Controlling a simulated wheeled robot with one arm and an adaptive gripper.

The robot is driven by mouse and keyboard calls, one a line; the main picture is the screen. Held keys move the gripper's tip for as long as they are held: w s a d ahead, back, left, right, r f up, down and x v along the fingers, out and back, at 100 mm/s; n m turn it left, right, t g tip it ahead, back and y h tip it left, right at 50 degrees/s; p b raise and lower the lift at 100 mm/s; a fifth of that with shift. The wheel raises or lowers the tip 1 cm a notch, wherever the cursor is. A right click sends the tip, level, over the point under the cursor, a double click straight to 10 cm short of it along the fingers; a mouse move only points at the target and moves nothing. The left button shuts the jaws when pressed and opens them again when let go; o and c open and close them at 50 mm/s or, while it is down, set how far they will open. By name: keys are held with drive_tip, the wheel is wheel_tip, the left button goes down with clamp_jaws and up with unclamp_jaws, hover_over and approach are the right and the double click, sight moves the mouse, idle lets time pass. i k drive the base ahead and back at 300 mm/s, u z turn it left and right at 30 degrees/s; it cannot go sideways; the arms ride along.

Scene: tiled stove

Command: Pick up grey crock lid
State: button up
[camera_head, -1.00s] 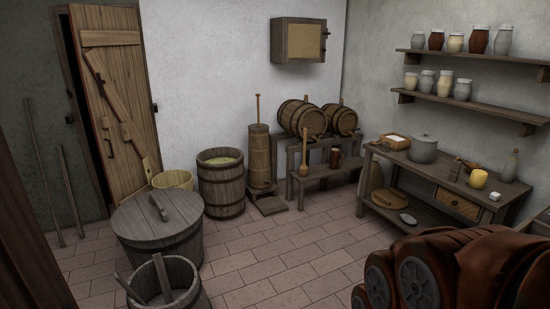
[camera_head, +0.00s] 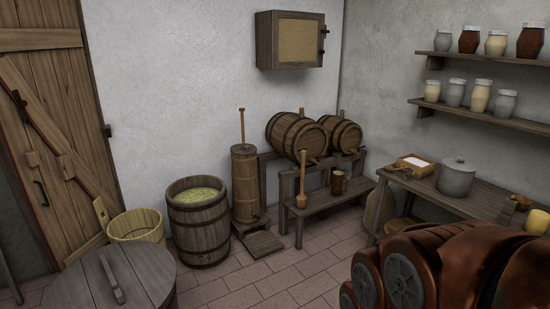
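A grey crock (camera_head: 456,183) stands on the worktable at the right. A grey lid (camera_head: 459,164) with a small knob appears to sit on top of it. My folded arm fills the lower right of the view, in front of part of the worktable. My gripper cannot be made out in this view.
Barrels stand on a bench (camera_head: 330,200). A churn (camera_head: 245,183), an open tub (camera_head: 199,230) and a large lidded tub (camera_head: 115,280) stand at left. Tiled floor (camera_head: 270,270) is clear between.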

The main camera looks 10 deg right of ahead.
sight(459, 164)
drive_tip(key=z, duration=0.25)
drive_tip(key=i, duration=1.95)
drive_tip(key=z, duration=1.05)
drive_tip(key=i, duration=2)
drive_tip(key=z, duration=0.85)
drive_tip(key=i, duration=0.45)
